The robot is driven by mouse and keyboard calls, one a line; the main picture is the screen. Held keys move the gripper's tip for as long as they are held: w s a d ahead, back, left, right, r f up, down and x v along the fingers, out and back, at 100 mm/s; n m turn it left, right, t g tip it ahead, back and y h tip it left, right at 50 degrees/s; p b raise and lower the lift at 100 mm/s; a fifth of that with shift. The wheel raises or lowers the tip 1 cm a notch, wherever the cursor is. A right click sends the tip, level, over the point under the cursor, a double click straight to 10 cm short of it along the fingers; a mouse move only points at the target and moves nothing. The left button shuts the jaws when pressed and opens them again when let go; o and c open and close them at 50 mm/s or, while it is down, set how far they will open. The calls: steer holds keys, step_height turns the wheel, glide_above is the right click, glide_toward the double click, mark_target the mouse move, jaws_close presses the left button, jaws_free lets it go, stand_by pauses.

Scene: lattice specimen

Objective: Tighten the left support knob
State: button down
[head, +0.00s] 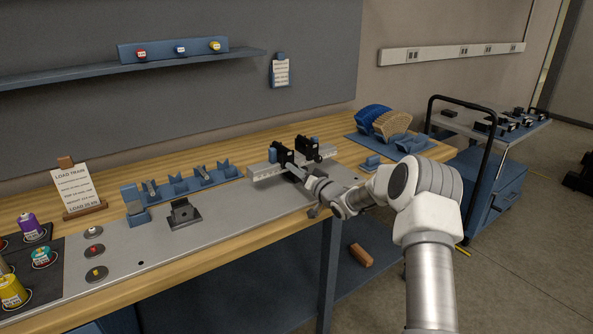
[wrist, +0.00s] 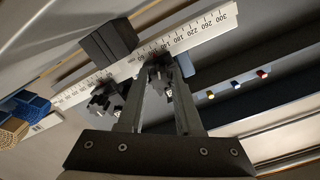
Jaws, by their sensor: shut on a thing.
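A pale rail fixture (head: 268,171) with a printed scale lies on the bench and carries two black supports. The left support (head: 281,154) and the right support (head: 308,149) stand close together. My gripper (head: 300,176) reaches the front of the fixture near the left support. In the wrist view the scale rail (wrist: 200,36) runs diagonally. My gripper (wrist: 160,72) is shut on a black lobed knob (wrist: 158,79), which is partly hidden between the fingers. The other support's black knob (wrist: 104,101) is free, left of the fingers. A dark block (wrist: 109,41) rises behind the rail.
A blue mat (head: 383,147) with curved specimens lies to the right. A cart (head: 495,135) stands beyond the bench's right end.

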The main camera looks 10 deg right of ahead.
steer(key=c, duration=0.6)
jaws_free()
steer(key=v, duration=1.7)
steer(key=shift+s+p, duration=0.15)
steer(key=shift+p, duration=0.2)
